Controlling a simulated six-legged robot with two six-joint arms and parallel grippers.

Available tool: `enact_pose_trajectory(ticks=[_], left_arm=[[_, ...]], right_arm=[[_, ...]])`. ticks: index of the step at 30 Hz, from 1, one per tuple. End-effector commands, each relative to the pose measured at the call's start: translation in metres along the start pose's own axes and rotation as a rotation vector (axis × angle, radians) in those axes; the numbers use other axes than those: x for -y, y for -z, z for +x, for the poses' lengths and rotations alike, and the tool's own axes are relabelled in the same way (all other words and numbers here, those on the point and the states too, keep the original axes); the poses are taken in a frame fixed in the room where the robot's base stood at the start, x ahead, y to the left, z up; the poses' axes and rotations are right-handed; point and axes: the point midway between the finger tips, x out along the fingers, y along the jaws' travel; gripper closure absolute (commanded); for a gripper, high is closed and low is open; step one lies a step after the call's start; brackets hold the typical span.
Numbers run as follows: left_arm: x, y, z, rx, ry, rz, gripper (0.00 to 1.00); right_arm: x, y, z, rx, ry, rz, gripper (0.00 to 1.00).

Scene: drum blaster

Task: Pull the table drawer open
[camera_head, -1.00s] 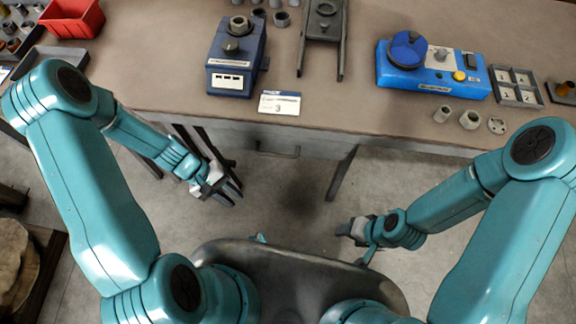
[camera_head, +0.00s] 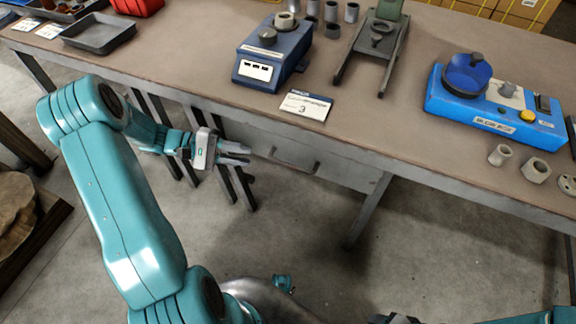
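The table drawer (camera_head: 335,172) is a grey front under the near edge of the worktable (camera_head: 215,75). It looks shut, flush with the table frame. Its bar handle (camera_head: 294,163) runs along the front. My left gripper (camera_head: 248,154) is just left of the handle, with its fingers pointing right toward it. The fingers look apart with nothing between them, and a gap shows between the fingertips and the handle. Only a dark tip of my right gripper (camera_head: 395,319) shows at the bottom edge; its fingers cannot be made out.
Table legs stand left of the drawer and at its right (camera_head: 368,212). On the table are a dark blue device (camera_head: 268,58), a label card (camera_head: 305,105), a black stand (camera_head: 375,45), a bright blue device (camera_head: 490,105) and grey trays (camera_head: 98,33). The floor before the drawer is clear.

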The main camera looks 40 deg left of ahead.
Motion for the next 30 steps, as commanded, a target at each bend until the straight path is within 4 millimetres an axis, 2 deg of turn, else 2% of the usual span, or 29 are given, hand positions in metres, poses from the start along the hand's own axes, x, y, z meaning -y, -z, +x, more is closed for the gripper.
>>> enact_pose_trajectory(ticks=[1, 9, 15, 20, 27, 29, 30], left_arm=[[0.001, 0.0, 0.014, 0.005, 0.0, 0.0, 0.77], [0.002, -0.001, 0.078, 0.007, 0.003, -0.001, 0.77], [0.001, -0.002, 0.108, 0.006, 0.003, 0.0, 0.77], [0.001, -0.003, 0.118, 0.005, 0.004, 0.0, 0.77], [0.001, -0.003, 0.118, 0.004, 0.004, -0.001, 0.77], [0.001, -0.003, 0.118, 0.004, 0.004, 0.0, 0.96], [0.001, -0.003, 0.118, 0.004, 0.004, 0.0, 1.0]], right_arm=[[-0.001, 0.0, 0.004, 0.0, 0.0, 0.0, 0.41], [-0.004, 0.0, 0.012, 0.0, 0.0, 0.0, 0.41], [-0.005, 0.0, 0.015, 0.0, 0.0, 0.0, 0.41], [-0.006, 0.0, 0.015, 0.0, 0.0, 0.0, 0.41], [-0.006, 0.0, 0.015, 0.0, 0.0, 0.0, 0.41], [-0.006, 0.0, 0.015, 0.0, 0.0, 0.0, 0.41], [-0.006, 0.0, 0.015, 0.0, 0.0, 0.0, 0.41]])
